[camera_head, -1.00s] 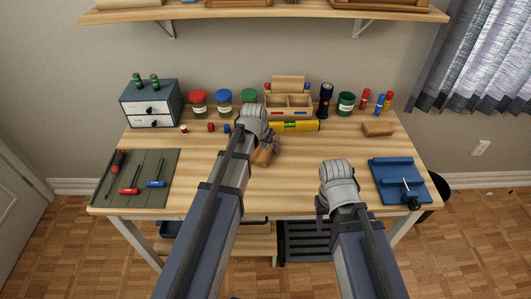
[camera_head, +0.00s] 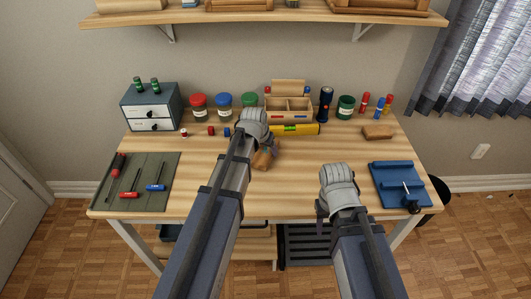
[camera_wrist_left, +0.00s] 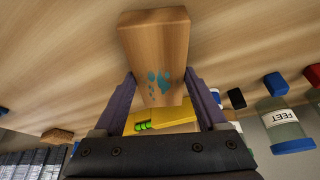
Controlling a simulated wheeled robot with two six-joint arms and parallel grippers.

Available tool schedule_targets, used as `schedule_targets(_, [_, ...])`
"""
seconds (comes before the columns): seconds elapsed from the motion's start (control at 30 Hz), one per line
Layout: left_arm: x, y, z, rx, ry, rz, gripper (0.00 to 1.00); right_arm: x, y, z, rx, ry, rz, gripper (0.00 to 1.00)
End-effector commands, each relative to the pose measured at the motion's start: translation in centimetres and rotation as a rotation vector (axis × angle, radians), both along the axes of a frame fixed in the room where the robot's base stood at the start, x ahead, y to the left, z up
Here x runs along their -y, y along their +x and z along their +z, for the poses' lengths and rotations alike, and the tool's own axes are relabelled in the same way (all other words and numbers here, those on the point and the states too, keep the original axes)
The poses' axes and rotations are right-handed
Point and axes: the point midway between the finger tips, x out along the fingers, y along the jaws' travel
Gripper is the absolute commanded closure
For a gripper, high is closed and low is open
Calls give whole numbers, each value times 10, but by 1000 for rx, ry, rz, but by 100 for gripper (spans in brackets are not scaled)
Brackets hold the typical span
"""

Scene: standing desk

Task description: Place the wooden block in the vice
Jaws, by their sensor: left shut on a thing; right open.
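The wooden block (camera_head: 263,159) is a brown block held by my left gripper (camera_head: 267,148) over the middle of the desk. In the left wrist view the wooden block (camera_wrist_left: 155,50) shows a teal paw print and sits between the two fingers of the left gripper (camera_wrist_left: 160,88). I cannot tell how far it is above the desk. The blue vice (camera_head: 388,176) stands at the right end of the desk, its jaws small in view. My right gripper (camera_head: 322,208) is open near the front edge, left of the vice; its fingers are partly hidden by its wrist.
A yellow level (camera_head: 304,129) lies behind the left gripper, before a wooden organizer (camera_head: 288,115). A brown sponge-like block (camera_head: 378,132) lies at the back right. A tool mat (camera_head: 155,165) lies at left. The desk between the left gripper and vice is largely clear.

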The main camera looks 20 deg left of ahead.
Motion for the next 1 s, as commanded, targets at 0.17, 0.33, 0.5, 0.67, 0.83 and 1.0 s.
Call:
schedule_targets(0.17, [0,0,2,0,0,0,99,0,0,2,0,0,0,50])
schedule_targets(0.33, [0,0,11,0,0,0,99,0,0,11,0,0,0,50])
schedule_targets(0.5, [0,0,31,0,0,0,99,0,0,31,0,0,0,50])
schedule_targets(0.67, [0,0,56,0,0,0,99,0,0,56,0,0,-1,50])
schedule_targets(0.83, [0,0,83,0,0,0,99,0,0,83,0,0,-1,50])
schedule_targets(1.0, [0,0,99,0,0,0,99,0,0,99,0,0,-1,50])
